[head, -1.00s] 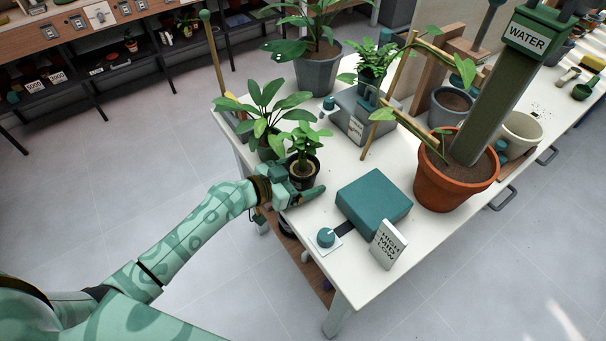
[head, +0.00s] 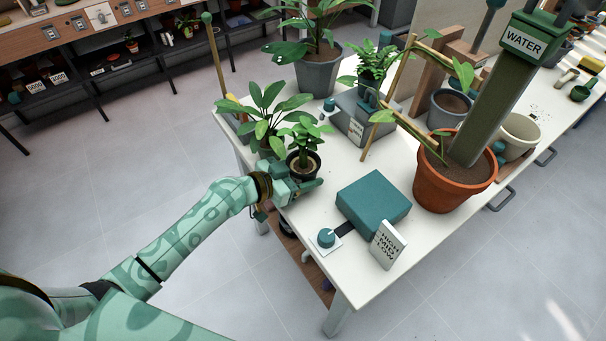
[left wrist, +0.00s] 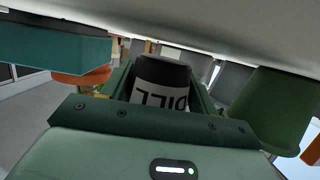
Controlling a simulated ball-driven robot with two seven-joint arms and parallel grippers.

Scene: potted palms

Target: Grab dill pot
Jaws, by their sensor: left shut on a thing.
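The dill pot (head: 301,172) is a small black pot with a leafy green plant, near the left edge of the white table (head: 330,265). In the left wrist view, the pot (left wrist: 160,92) appears upside down with a white "DILL" label, between the fingers. My left gripper (head: 300,185) is shut on the pot, reaching from the table's edge side. Whether the pot's base touches the tabletop is hard to tell. My right gripper is not in view.
A larger leafy plant (head: 266,118) stands right behind and left of the dill pot. A teal box (head: 373,203), a dial (head: 326,238) and a "HIGH MID LOW" sign (head: 388,245) sit to the right. A terracotta pot (head: 450,190) stands farther right.

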